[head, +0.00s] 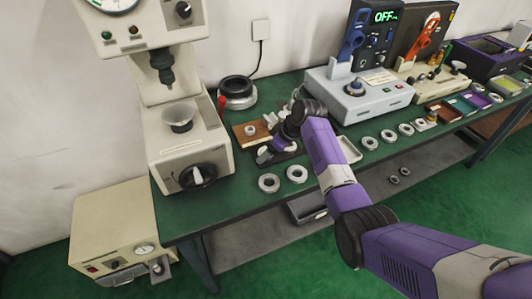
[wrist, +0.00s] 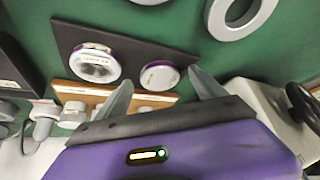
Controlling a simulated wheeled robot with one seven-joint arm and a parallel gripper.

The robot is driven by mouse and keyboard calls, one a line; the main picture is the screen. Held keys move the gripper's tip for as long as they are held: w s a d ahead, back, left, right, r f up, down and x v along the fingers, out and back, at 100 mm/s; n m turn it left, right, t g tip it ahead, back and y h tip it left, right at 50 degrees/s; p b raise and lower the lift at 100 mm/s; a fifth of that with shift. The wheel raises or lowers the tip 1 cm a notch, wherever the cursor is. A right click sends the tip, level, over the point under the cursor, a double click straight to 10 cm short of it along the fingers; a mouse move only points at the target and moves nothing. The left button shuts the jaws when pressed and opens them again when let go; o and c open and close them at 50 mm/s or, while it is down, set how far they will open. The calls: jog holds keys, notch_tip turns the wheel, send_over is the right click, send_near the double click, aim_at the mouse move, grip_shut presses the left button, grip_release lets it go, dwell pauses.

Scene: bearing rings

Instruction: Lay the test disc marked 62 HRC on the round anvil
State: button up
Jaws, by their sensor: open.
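The hardness tester (head: 190,135) stands at the left end of the green bench, with its round anvil (head: 180,122) bare below the indenter (head: 162,66). In the wrist view a dark board (wrist: 125,48) holds a larger purple-rimmed disc (wrist: 95,63) and a smaller disc (wrist: 160,75). No marking is legible, so I cannot tell which disc is 62 HRC. My gripper (wrist: 160,77) is open, its fingertips on either side of the smaller disc in the picture; whether they touch it is unclear.
Two bearing rings (head: 269,183) lie at the bench's front edge, and more lie to the right. A grey instrument (head: 358,95) stands behind them. A black-and-silver round part (head: 237,92) is right of the tester.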

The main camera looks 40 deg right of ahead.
jog(key=c, duration=1.6)
grip_shut()
jog(key=shift+r, duration=0.1)
